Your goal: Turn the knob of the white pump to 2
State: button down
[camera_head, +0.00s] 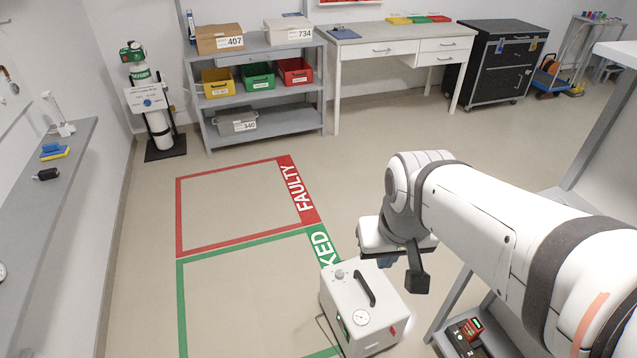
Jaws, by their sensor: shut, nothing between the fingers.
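A white box-shaped unit, which looks like the white pump (345,297), stands upright on the floor at lower middle. Its top carries a small grey knob (340,273) at the back left, a black handle (364,288) and a round white gauge (361,317) near the front. The knob's scale and setting are too small to read. My gripper (417,281) is to the right of the handle and appears above the pump's back right side, apart from the knob. It is shut and empty, and its fingers are partly hidden by the wrist.
Red FAULTY (305,190) and green (182,300) floor outlines lie left of the pump, with free floor inside. A grey bench (450,290) with a small red-and-dark device (466,335) stands at right. Shelves (285,118), a desk (400,45) and an oxygen cylinder (157,125) stand at the back.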

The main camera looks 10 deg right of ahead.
aim_at(340, 273)
jog(key=i, duration=0.35)
jog(key=z, duration=1.05)
jog(key=k, duration=0.8)
jog(key=u, duration=0.7)
jog(key=i, duration=1)
